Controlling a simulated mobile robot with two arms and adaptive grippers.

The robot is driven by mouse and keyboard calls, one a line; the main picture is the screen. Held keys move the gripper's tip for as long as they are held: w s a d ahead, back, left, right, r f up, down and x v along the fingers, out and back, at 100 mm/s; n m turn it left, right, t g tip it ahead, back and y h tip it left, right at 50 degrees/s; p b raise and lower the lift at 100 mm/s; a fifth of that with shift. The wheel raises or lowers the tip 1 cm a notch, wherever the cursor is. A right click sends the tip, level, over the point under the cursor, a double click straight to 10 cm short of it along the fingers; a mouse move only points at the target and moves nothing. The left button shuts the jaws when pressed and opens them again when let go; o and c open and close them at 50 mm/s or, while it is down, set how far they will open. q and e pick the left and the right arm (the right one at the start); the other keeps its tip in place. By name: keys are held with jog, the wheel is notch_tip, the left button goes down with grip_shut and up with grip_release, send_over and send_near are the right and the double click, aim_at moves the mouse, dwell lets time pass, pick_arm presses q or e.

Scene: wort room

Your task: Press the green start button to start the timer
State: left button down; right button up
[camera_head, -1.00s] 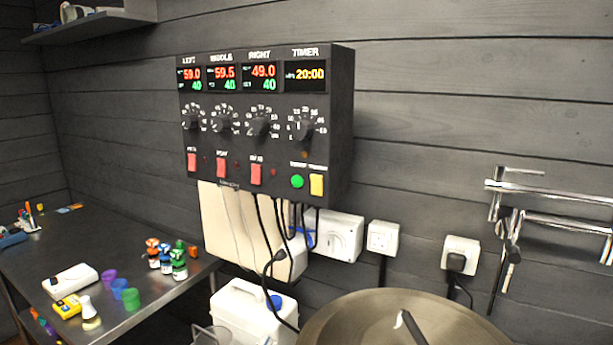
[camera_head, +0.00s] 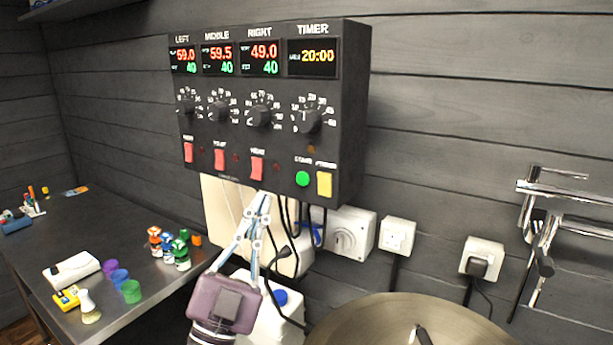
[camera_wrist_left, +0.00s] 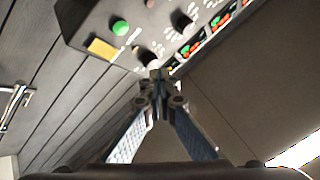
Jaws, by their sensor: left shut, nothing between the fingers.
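The green start button (camera_head: 302,178) is round and sits low on the right side of the black control box (camera_head: 355,100), left of a yellow button (camera_head: 324,185). It also shows in the left wrist view (camera_wrist_left: 120,27) at the upper left. The timer display (camera_head: 312,57) reads 20:00. My left gripper (camera_head: 264,196) is shut and empty. In the head view its tips appear just below the box, lower left of the green button. In the left wrist view the tips (camera_wrist_left: 155,78) appear apart from the button. My right gripper is not in view.
A metal table (camera_head: 130,325) at the left holds bottles, cups and a white device. A round metal lid (camera_head: 400,325) lies at the bottom right. Cables hang below the box. Metal pipes (camera_head: 570,195) are on the right wall.

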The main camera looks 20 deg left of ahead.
aim_at(302, 179)
pick_arm(q)
jog(key=shift+s, duration=0.1)
jog(key=shift+w+d+b, duration=0.15)
jog(key=shift+w+d, duration=0.05)
jog(key=shift+w, duration=1.25)
jog(key=shift+w+d+b, duration=0.1)
jog(key=shift+w+d, duration=0.15)
jog(key=shift+w, duration=1.25)
jog(key=shift+w+d+b, duration=0.15)
jog(key=shift+w+d, duration=0.05)
jog(key=shift+w, duration=1.25)
jog(key=shift+w, duration=0.1)
jog(key=shift+w, duration=0.3)
